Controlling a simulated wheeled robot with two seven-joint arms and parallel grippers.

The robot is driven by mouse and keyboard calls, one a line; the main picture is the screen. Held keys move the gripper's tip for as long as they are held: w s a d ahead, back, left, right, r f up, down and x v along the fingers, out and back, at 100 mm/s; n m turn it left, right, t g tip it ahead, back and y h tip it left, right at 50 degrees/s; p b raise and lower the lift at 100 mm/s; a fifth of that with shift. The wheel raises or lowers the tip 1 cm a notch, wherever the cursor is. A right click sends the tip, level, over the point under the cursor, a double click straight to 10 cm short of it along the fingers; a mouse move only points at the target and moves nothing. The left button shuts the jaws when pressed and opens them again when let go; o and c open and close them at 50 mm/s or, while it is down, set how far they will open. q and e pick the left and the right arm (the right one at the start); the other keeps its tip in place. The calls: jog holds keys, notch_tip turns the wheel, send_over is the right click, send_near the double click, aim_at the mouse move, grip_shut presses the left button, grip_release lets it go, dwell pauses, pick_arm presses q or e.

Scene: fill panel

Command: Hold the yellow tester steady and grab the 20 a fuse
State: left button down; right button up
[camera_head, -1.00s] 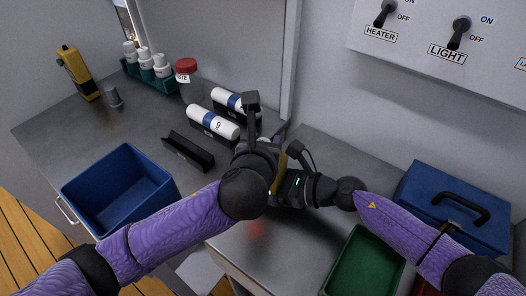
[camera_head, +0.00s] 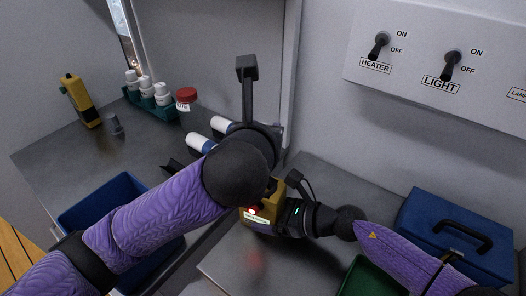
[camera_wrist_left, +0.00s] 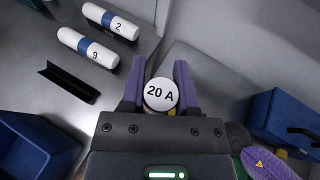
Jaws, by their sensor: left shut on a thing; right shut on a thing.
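The 20 A fuse (camera_wrist_left: 160,94) shows its round white labelled end between the purple fingers of my left gripper (camera_wrist_left: 158,78), which is shut on it. In the head view my left forearm and wrist hide those fingers and the fuse. The yellow tester (camera_head: 264,210) is beside the right wrist, partly covered by my left arm, with a small red spot and a pale label on its face. My right gripper (camera_head: 281,212) is shut on the tester; its fingertips are mostly hidden.
White cartridges with blue bands (camera_wrist_left: 88,48) lie near a black holder (camera_wrist_left: 69,83). A blue bin (camera_head: 75,212) stands front left, a blue toolbox (camera_head: 455,235) right, and a green tray (camera_head: 362,280) in front. Another yellow device (camera_head: 79,100) stands back left. Switches are on the wall panel.

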jog(key=o, duration=1.2)
